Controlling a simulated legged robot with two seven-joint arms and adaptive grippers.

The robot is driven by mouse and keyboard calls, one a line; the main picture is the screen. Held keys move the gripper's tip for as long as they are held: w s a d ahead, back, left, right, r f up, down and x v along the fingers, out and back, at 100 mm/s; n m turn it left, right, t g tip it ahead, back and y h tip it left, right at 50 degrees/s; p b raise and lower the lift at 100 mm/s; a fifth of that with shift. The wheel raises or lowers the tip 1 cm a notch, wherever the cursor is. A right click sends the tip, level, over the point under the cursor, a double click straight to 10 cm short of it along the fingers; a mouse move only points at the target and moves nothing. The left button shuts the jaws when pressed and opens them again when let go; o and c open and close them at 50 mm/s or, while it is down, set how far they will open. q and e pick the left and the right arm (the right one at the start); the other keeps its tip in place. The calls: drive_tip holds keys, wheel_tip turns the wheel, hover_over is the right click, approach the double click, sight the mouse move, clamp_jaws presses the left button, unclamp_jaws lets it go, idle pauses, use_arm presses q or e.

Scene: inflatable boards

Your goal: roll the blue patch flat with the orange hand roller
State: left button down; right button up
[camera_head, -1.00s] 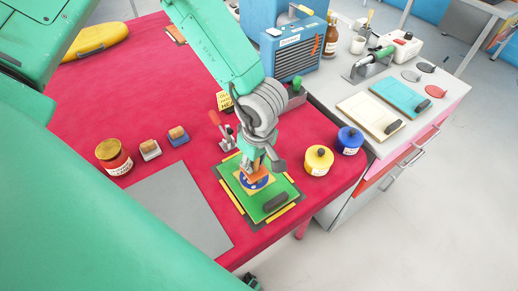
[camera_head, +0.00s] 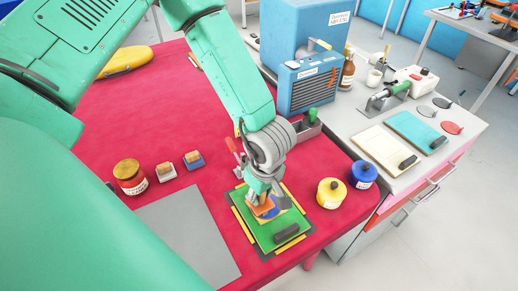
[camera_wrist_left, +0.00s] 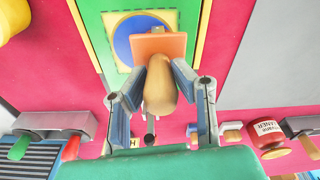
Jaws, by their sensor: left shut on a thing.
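The blue patch (camera_wrist_left: 124,38) is a round disc on a yellow square, on a green board (camera_head: 257,228). The board lies on the red table near its front edge. The orange hand roller (camera_wrist_left: 160,47) has a wooden handle (camera_wrist_left: 160,88). My left gripper (camera_head: 263,190) is shut on that handle, with a finger on each side in the left wrist view (camera_wrist_left: 160,80). The orange head is over the patch and hides part of it. I cannot tell whether it touches. My right gripper is not in view.
A dark block (camera_head: 286,233) lies on the board's near part. A yellow jar (camera_head: 331,194) and a blue jar (camera_head: 363,175) stand to the right. A red jar (camera_head: 130,177) and two small blocks stand left. A grey mat (camera_head: 185,235) lies bare beside the board.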

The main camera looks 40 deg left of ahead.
use_arm(q)
drive_tip(key=shift+w+d, duration=0.3)
drive_tip(key=shift+w, duration=0.15)
drive_tip(key=shift+w+d+p, duration=0.15)
drive_tip(key=shift+w+p, duration=0.3)
drive_tip(key=shift+p, duration=0.25)
drive_tip(key=shift+w+d+p, duration=0.25)
drive_tip(key=shift+w+p, duration=0.15)
drive_tip(key=shift+w, duration=0.15)
drive_tip(key=shift+w+d+p, duration=0.2)
drive_tip(key=shift+w+p, duration=0.2)
drive_tip(key=shift+w, duration=0.15)
drive_tip(key=shift+w+d, duration=0.15)
drive_tip(key=shift+w, duration=0.15)
wheel_tip(320, 180, up, 7)
drive_tip(key=p, duration=0.3)
